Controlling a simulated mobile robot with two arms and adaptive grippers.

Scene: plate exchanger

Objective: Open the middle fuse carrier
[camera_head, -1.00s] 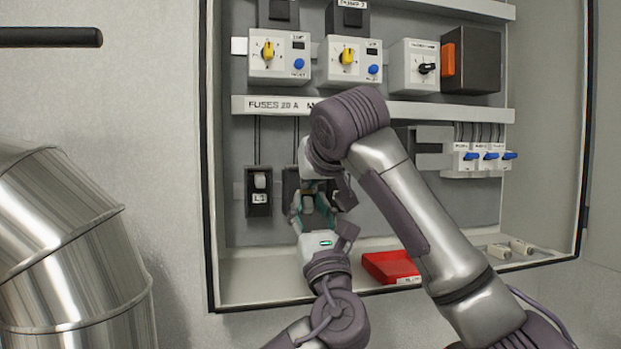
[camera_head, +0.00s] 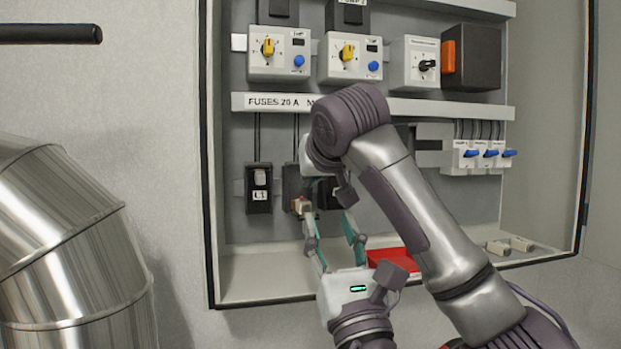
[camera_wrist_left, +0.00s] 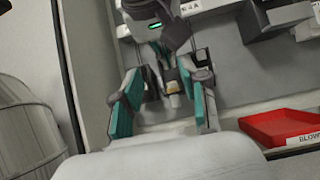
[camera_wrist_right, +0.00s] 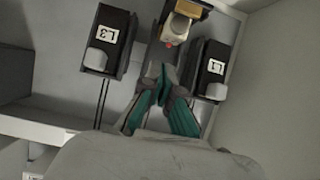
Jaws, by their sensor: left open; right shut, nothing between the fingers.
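The middle fuse carrier (camera_head: 302,206) sits between the L1 carrier (camera_head: 259,189) and the L3 carrier (camera_head: 340,195). Its lower part juts out, with a pale and red end showing. In the right wrist view the middle carrier (camera_wrist_right: 180,27) is tilted out, showing a brass-coloured part and a red tip. My left gripper (camera_head: 331,236) is open and empty, below and in front of it, its left finger close to the jutting end; touching is unclear. My right gripper (camera_wrist_right: 161,84) is shut and empty near the middle carrier. My right arm partly hides it in the head view.
A red tray (camera_head: 393,259) and pale loose fuses (camera_head: 510,244) lie on the cabinet floor. Switch modules with yellow knobs (camera_head: 347,52) sit above. Blue-lever breakers (camera_head: 490,154) are at the right. My right forearm crosses the cabinet's middle.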

